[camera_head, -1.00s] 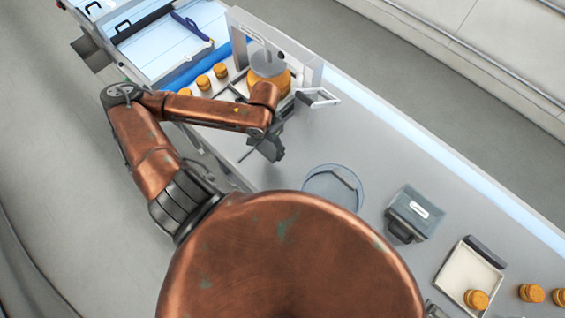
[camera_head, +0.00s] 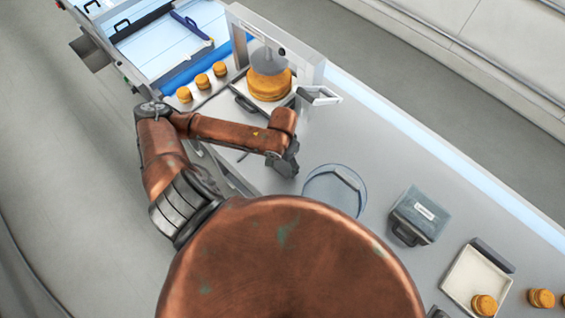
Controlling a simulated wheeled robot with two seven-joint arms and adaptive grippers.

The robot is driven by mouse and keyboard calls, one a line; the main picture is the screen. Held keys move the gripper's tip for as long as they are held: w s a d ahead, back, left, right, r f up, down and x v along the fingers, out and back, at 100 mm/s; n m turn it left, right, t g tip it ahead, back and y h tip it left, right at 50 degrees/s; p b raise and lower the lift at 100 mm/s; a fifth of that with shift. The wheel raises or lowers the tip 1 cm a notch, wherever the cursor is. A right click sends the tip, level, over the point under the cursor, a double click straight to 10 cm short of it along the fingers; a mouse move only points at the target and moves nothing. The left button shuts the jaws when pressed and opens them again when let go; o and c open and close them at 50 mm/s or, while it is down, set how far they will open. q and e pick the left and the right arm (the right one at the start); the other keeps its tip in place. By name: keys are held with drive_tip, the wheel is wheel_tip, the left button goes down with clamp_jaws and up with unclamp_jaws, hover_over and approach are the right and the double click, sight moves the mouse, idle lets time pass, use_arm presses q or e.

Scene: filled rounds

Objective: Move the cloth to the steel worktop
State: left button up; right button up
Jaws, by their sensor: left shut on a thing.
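The steel worktop (camera_head: 350,125) is a long grey surface running from upper left to lower right. My left gripper (camera_head: 286,168) is low over it, between the press and a clear round dish. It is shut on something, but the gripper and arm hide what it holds. I cannot make out a cloth anywhere in the view. My right gripper is not identifiable; only a small grey piece shows at the bottom edge.
The press (camera_head: 268,62) with a large orange round (camera_head: 270,86) stands behind the gripper. To its right are the round dish (camera_head: 318,190), a labelled grey box (camera_head: 420,213) and a white tray (camera_head: 465,275). Several small orange rounds lie at both ends.

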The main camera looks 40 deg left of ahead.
sight(282, 165)
use_arm(q)
drive_tip(key=o, duration=0.7)
drive_tip(key=shift+s, duration=0.1)
drive_tip(key=o, duration=0.4)
drive_tip(key=shift+f, duration=0.1)
drive_tip(key=shift+o, duration=0.2)
wheel_tip(282, 165, up, 4)
drive_tip(key=shift+r, duration=0.25)
wheel_tip(282, 165, up, 8)
drive_tip(key=p, duration=0.6)
use_arm(e)
wheel_tip(282, 165, up, 6)
drive_tip(key=shift+w+r, duration=0.15)
drive_tip(key=shift+r, duration=0.05)
use_arm(q)
drive_tip(key=shift+f, duration=0.1)
use_arm(e)
drive_tip(key=shift+d, duration=0.1)
